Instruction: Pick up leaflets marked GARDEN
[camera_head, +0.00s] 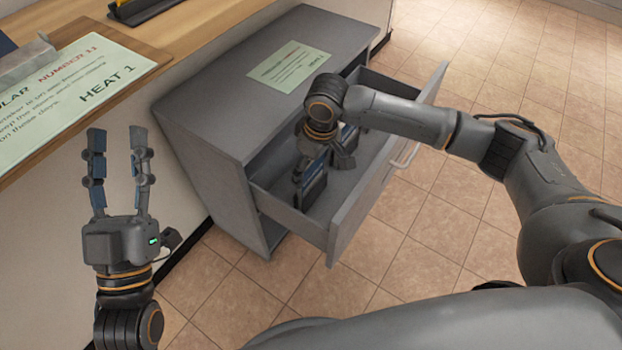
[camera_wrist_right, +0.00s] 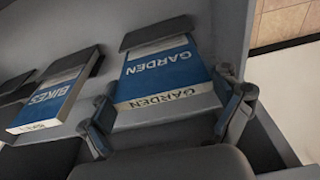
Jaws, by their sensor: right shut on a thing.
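A blue and white stack of leaflets marked GARDEN (camera_wrist_right: 160,72) lies between the fingers of my right gripper (camera_wrist_right: 168,100) in the right wrist view. The gripper is shut on it, one finger at each side. In the head view my right gripper (camera_head: 323,170) reaches down inside the open drawer (camera_head: 388,170), and my own arm partly hides the contents. A blue stack marked BIKES (camera_wrist_right: 60,92) lies to the left of the GARDEN stack, apart from it. My left gripper (camera_head: 118,140) is open, empty and raised left of the cabinet.
The grey cabinet (camera_head: 205,95) has a green HEAT 1 notice (camera_head: 290,66) on top. A larger HEAT 1 notice (camera_head: 70,90) lies on the wooden counter (camera_head: 165,50). Dark dividers stand behind the leaflets. Tiled floor (camera_head: 440,240) is clear in front of the drawer.

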